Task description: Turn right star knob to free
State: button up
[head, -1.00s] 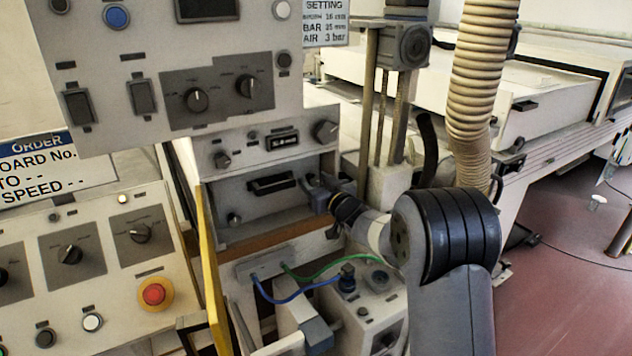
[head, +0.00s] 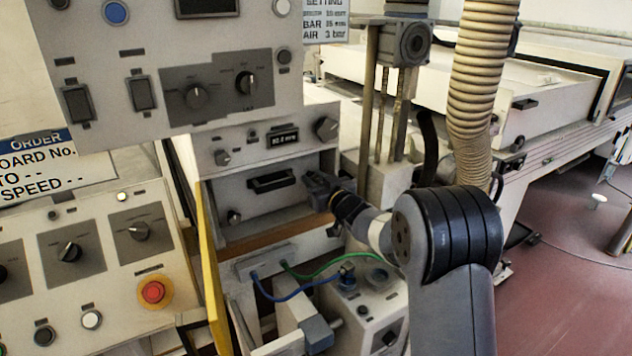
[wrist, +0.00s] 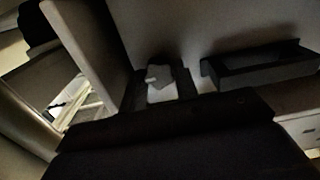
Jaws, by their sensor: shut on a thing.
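My gripper (head: 320,188) is at the right end of the grey front panel (head: 245,208) and is shut on the right star knob. The knob is mostly hidden behind the gripper in the head view. The dark wrist view shows a small pale shape (wrist: 165,90) framed by dark parts above the gripper body, too dim to read the knob's angle. The left star knob (head: 234,217) stands free at the panel's lower left.
A black handle (head: 271,181) sits on the panel left of my gripper; it also shows in the wrist view (wrist: 262,66). Above are a small display (head: 284,139) and a dial (head: 326,128). Posts (head: 385,120) and a ribbed hose (head: 480,90) stand to the right. Blue and green cables (head: 320,275) run below.

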jog(key=n+b, duration=0.1)
jog(key=b, duration=0.1)
jog(key=n+b, duration=0.1)
jog(key=n, duration=0.1)
jog(key=shift+f+b, duration=0.25)
jog(key=shift+b, duration=0.1)
jog(key=n+b, duration=0.4)
jog(key=n, duration=0.2)
jog(key=shift+s+a, duration=0.1)
jog(key=shift+n+b, duration=2.65)
jog(key=shift+n, duration=1.55)
jog(key=o, duration=1)
jog(key=shift+r, duration=0.1)
jog(key=shift+c, duration=0.2)
jog(key=shift+s, duration=0.1)
jog(key=b+v, duration=0.1)
jog(key=v, duration=0.9)
jog(key=shift+s+d, duration=0.25)
